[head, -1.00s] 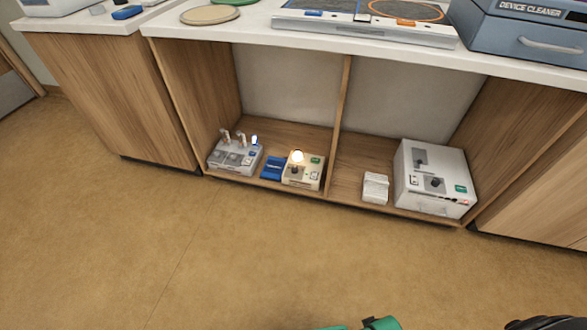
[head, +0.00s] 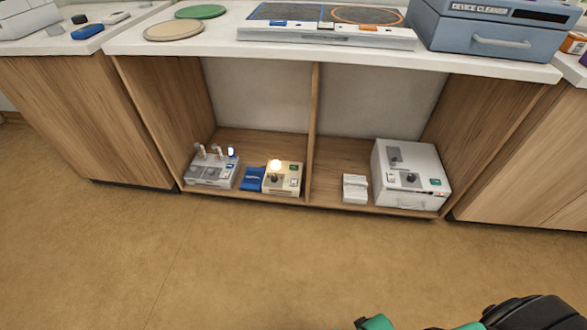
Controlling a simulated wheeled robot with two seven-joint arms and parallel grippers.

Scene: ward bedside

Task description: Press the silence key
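I cannot make out which control is the silence key. Several devices stand on the low shelf under the counter. A grey device (head: 212,172) with two upright levers and a lit bluish-white lamp is at the left. A cream box (head: 282,180) with a glowing warm lamp (head: 276,166), a dark knob and a green label is right of it. A larger white box (head: 411,176) with a dark knob, a small switch and a green label is in the right bay. Neither gripper shows clearly; only green and black parts of mine show at the bottom right.
A blue block (head: 253,179) and a small white block (head: 355,189) sit between the devices. A wooden divider (head: 313,135) splits the shelf. The white counter (head: 335,59) overhangs it and carries a blue device cleaner (head: 488,32). The floor (head: 240,265) in front is clear.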

